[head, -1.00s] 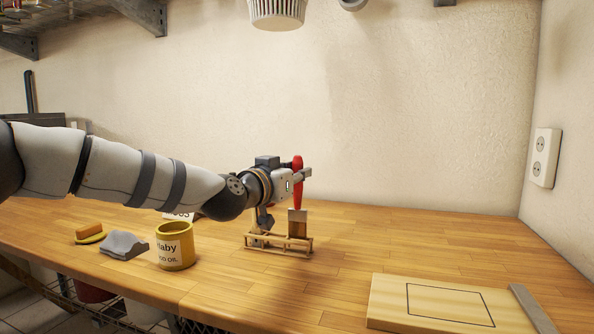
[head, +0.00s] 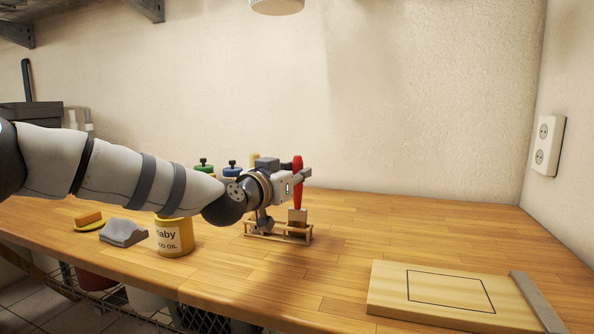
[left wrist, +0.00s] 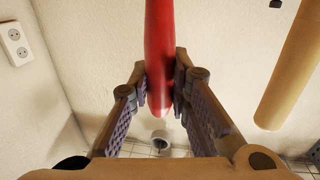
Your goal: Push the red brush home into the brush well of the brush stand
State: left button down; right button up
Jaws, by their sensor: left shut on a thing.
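My left gripper (head: 302,174) is shut on the red handle of the red brush (head: 298,190), which stands upright. In the left wrist view the red handle (left wrist: 159,50) runs between the two finger pads. The brush's pale ferrule (head: 298,215) shows below the handle, and its lower end is down in the wooden brush stand (head: 280,239), behind the front rail. The frames do not show clearly how deep it sits in the well. The left part of the stand is partly hidden by my wrist. My right gripper is in neither view.
A yellow oil tin (head: 174,238), a grey block (head: 122,232) and a yellow-orange sponge-like thing (head: 89,219) lie left. Green and blue-topped jars (head: 232,168) stand behind my arm. A board (head: 440,292) lies front right. The bench between is clear.

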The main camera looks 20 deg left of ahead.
pick_arm(q)
jog(key=shift+f, duration=0.65)
jog(key=c, duration=1.4)
grip_release()
jog(key=shift+f, duration=0.1)
jog(key=shift+s, duration=0.1)
jog(key=v, duration=1.2)
